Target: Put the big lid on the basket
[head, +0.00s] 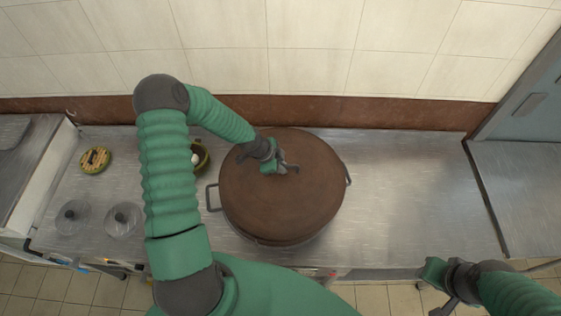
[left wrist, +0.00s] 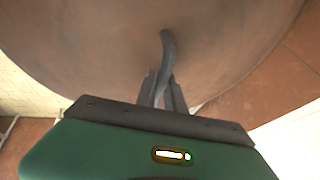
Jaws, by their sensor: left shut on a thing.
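The big lid (head: 285,205) is a round, brown disc over a wide vessel with metal side handles (head: 212,197), taken to be the basket, on the steel counter. The lid hides the vessel's opening. I cannot tell whether the lid rests on the rim or is just above it. My left gripper (head: 284,169) is at the top of the lid, shut on its handle. In the left wrist view the fingers (left wrist: 163,90) close around the thin, curved grey handle (left wrist: 168,48), with the lid's brown face (left wrist: 90,40) beyond. My right gripper (head: 440,287) is empty-looking, off the counter's front edge; its jaw opening is unclear.
A yellow-green round tin (head: 95,160) and two clear lids with dark knobs (head: 71,217) (head: 123,220) are at the left. The counter right of the vessel (head: 420,190) is clear. A tiled wall is behind.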

